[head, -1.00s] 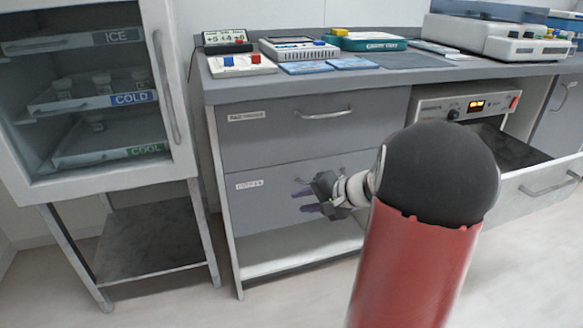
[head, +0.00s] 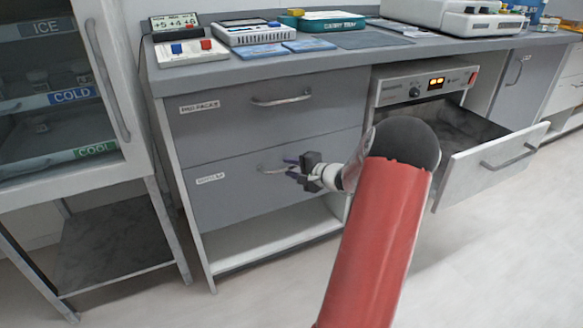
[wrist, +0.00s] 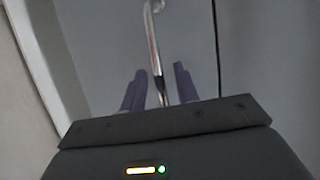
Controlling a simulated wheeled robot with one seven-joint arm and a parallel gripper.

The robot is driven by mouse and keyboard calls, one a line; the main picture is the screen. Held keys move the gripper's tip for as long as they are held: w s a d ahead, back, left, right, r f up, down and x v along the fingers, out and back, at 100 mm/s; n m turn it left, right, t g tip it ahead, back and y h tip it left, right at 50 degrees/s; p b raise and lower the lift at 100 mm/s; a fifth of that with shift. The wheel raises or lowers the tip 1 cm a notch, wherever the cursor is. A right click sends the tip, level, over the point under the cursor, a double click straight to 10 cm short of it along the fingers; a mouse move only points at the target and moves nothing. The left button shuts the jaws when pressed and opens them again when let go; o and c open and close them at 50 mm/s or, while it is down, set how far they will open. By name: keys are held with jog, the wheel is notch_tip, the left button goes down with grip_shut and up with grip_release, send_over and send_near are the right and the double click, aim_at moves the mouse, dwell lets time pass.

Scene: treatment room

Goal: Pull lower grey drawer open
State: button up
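The lower grey drawer (head: 228,205) is shut, its front in line with the cabinet, below the upper grey drawer (head: 225,110). Its metal handle (head: 264,171) shows at the left of my gripper; the handle's right part is hidden. My gripper (head: 287,168) is at the handle, its purple fingers pointing at the drawer front. In the wrist view, the handle (wrist: 152,45) runs down between the two fingers of my gripper (wrist: 160,84). The fingers stand apart on either side of the bar, with a gap showing. I cannot tell whether either one touches it.
An oven-like unit (head: 415,88) at the right has a pulled-out drawer (head: 480,175) jutting into the room. A glass-fronted cabinet (head: 130,180) on a stand is at the left. An open shelf (head: 270,240) lies under the lower drawer. The floor in front is clear.

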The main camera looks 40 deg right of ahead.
jog(key=shift+w, duration=0.15)
grip_shut()
jog(key=shift+f, duration=0.1)
